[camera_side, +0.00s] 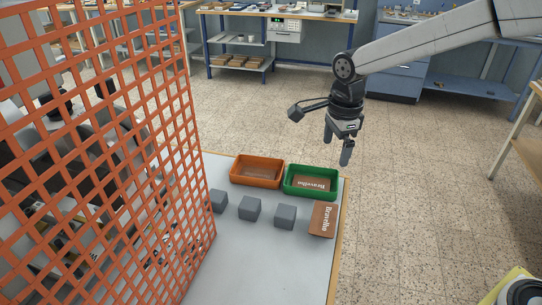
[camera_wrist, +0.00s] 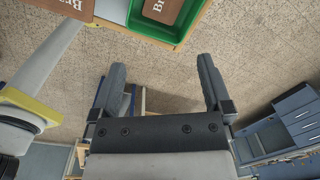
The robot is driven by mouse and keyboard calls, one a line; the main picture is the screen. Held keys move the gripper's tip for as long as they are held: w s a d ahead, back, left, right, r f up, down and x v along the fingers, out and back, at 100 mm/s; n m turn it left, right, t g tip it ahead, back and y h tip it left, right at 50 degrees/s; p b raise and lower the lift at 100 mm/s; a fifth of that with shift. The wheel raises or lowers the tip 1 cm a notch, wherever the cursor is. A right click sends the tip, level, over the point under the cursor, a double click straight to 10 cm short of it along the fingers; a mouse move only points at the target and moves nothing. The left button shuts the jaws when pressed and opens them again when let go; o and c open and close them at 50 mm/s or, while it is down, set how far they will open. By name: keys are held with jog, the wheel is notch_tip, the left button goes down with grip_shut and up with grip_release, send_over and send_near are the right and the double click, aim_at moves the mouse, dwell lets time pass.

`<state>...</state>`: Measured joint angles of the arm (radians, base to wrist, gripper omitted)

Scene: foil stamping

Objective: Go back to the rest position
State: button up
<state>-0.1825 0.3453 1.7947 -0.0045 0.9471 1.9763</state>
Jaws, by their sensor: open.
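My gripper (camera_side: 336,143) is open and empty, held in the air above and behind the green tray's far edge in the side view. In the wrist view its two fingers (camera_wrist: 160,88) stand wide apart with only floor between them. The green tray (camera_side: 290,190) holds a brown card marked "Bravelho" (camera_side: 309,183). The tray's corner also shows at the top of the wrist view (camera_wrist: 150,27). A second brown card (camera_side: 322,219) lies on the table in front of the tray.
An orange tray (camera_side: 257,160) stands left of the green one, apparently empty. Several grey blocks (camera_side: 249,208) sit in a row on the white table (camera_side: 262,262). An orange mesh fence (camera_side: 185,130) stands along the left. The air right of the table is clear.

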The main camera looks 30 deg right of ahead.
jog(key=s+d+f+n+t, duration=0.1)
jog(key=s+d+f+n, duration=0.3)
jog(key=s+n, duration=0.4)
jog(key=s+d+f+n+t, duration=0.1)
jog(key=s+d+f+n, duration=0.2)
jog(key=s+n, duration=0.5)
jog(key=d+n, duration=0.1)
jog(key=n, duration=0.3)
jog(key=shift+f+n, duration=0.3)
jog(key=shift+f, duration=0.1)
